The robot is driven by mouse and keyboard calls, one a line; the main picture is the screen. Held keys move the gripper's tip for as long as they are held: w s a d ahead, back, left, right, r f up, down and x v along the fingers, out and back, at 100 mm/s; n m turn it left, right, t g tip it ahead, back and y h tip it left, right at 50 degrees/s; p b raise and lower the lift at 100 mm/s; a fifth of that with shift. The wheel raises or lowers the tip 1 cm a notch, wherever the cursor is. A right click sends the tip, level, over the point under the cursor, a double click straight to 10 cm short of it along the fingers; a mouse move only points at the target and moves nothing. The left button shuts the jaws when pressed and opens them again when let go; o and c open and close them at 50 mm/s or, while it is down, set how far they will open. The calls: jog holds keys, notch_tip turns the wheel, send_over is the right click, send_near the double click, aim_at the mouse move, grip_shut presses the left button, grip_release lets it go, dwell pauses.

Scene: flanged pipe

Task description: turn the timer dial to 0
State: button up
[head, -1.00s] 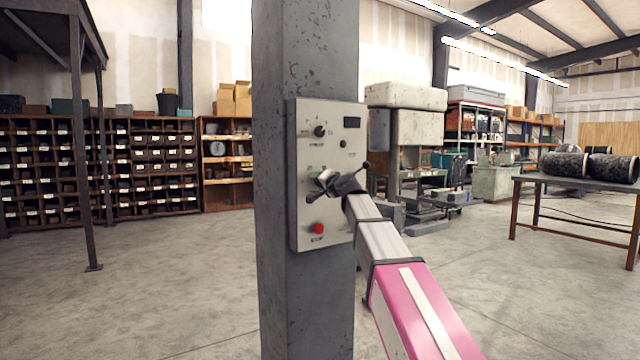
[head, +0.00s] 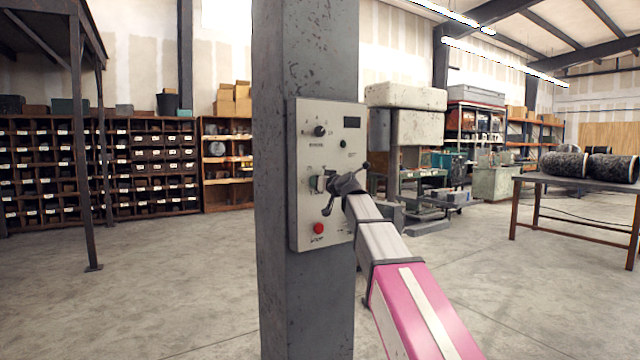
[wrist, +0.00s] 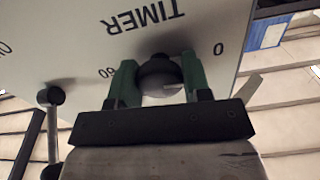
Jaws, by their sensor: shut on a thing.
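The timer dial (wrist: 160,74) is a dark round knob with a light mark on its face, seen in the wrist view. The upside-down word TIMER is printed beside it, with 0 to its upper right and 60 to its left in that view. The light mark points roughly rightward; its exact reading is unclear. My gripper (wrist: 160,86) is shut on the knob, one green finger on each side. In the head view my gripper (head: 325,192) is at the middle of the grey control panel (head: 306,240) and hides most of the dial.
The panel is mounted on a grey steel column (head: 272,200). An upper knob (head: 320,131) and a red button (head: 318,228) sit above and below my gripper. A rod with a dark round end (wrist: 50,97) stands close beside my gripper in the wrist view.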

jog(key=shift+f+n, duration=0.1)
jog(key=shift+n, duration=0.5)
jog(key=o, duration=0.9)
jog(key=v, duration=1)
jog(key=shift+s+d, duration=0.25)
jog(key=shift+s, duration=0.1)
